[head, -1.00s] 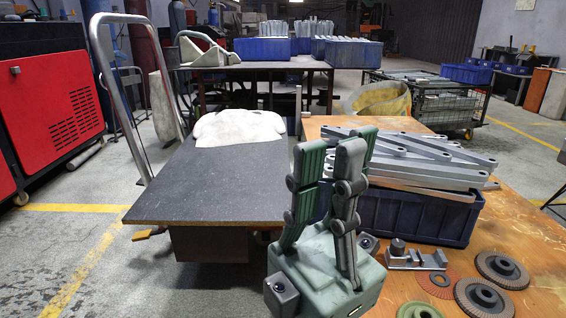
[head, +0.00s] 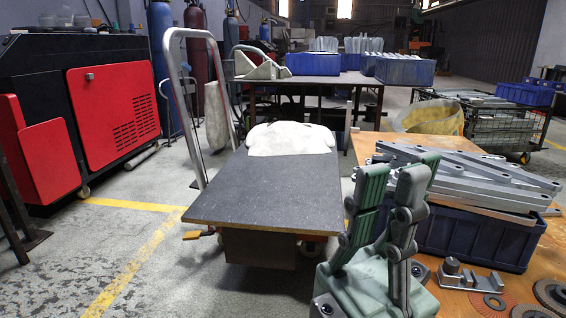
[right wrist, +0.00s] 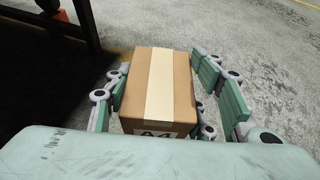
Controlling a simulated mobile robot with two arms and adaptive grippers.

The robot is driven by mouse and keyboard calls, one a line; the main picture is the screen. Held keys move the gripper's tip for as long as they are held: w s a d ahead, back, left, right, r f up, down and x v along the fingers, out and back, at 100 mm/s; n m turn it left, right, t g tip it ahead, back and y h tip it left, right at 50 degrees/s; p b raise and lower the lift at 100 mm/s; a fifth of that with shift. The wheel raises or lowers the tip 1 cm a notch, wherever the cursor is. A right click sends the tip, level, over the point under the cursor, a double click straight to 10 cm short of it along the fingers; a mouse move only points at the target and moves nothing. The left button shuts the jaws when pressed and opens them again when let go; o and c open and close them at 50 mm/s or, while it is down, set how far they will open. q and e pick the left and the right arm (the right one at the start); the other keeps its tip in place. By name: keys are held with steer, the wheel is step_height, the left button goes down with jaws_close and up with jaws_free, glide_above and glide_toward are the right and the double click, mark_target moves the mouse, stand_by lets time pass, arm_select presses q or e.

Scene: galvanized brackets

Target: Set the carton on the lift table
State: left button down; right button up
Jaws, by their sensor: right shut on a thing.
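The lift table (head: 255,190) stands at the centre of the head view, with a flat dark top and a tall grey handle (head: 183,110) on its left. A lumpy white thing (head: 290,138) lies on the far end of its top; the near part is bare. My left gripper (head: 392,190) points upward right of the lift table, open and empty. The carton (right wrist: 158,90), brown with pale tape and an A4 label, shows in the right wrist view. My right gripper (right wrist: 160,100) is shut on it, fingers along both sides, above a concrete floor. The head view shows neither carton nor right gripper.
A wooden-topped table (head: 455,290) at right bears a blue bin (head: 470,235) of metal brackets (head: 460,180), a metal fixture and grinding discs. A red and black machine (head: 110,100) stands at left. A bench with blue bins is behind.

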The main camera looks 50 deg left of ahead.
steer(key=s+a+r+n+g+y, duration=0.1)
steer(key=s+a+r+n+y, duration=0.25)
steer(key=r+n+y, duration=0.4)
steer(key=s+a+r+n+g+y, duration=0.15)
steer(key=a+r+n+y, duration=0.25)
steer(key=r, duration=0.7)
steer(key=s+a+r+n+g+y, duration=0.1)
steer(key=s+a+r+n+y, duration=0.25)
steer(key=r+n+y, duration=0.4)
steer(key=s+a+r+n+g+y, duration=0.1)
steer(key=s+a+r+n+g, duration=0.2)
steer(key=a, duration=0.6)
steer(key=shift+s+a+r+g+y, duration=0.35)
steer(key=shift+s+r+g, duration=0.85)
steer(key=shift+r, duration=0.55)
